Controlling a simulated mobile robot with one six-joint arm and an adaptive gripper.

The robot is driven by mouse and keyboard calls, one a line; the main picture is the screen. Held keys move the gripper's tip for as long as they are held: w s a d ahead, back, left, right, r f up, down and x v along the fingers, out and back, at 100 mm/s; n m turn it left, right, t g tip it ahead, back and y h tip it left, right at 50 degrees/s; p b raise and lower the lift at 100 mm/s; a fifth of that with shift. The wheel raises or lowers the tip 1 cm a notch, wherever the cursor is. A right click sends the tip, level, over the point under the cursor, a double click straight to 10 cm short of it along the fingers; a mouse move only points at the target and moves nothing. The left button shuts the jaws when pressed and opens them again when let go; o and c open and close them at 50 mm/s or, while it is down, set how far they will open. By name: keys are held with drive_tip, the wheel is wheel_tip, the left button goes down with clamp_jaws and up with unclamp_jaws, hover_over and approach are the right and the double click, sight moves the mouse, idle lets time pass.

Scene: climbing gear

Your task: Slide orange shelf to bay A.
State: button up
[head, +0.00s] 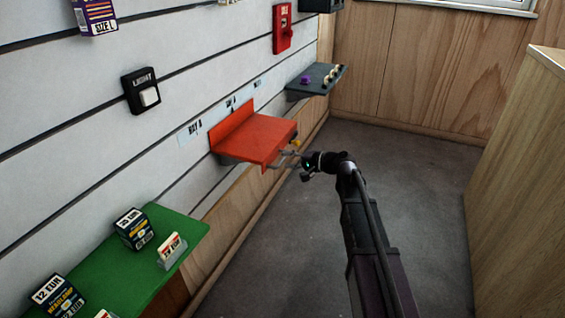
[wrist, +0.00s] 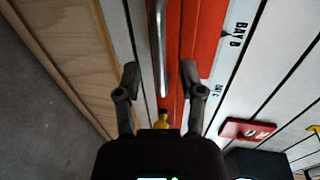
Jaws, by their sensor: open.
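The orange shelf (head: 262,138) sits on the slatted wall, empty on top, with a raised back edge. It also shows in the wrist view (wrist: 205,40). A grey metal bar (wrist: 157,50) runs along its front, and a yellow piece (wrist: 163,118) shows near the bar's end. My gripper (head: 285,162) is at the shelf's front edge. In the wrist view my gripper (wrist: 163,80) is open, with the bar's end between its fingers; I see no clear contact. Bay labels are on the wall: one (head: 192,129) is left of the shelf, and one reads BAY B (wrist: 238,38).
A green shelf (head: 180,222) with boxes and price cards is at the lower left. A grey shelf (head: 316,80) with small items is beyond the orange one. A light switch (head: 141,91) and red box (head: 283,28) are above. A wooden counter (head: 520,180) stands right; floor between is clear.

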drive_tip(key=shift+x, duration=1.15)
clamp_jaws()
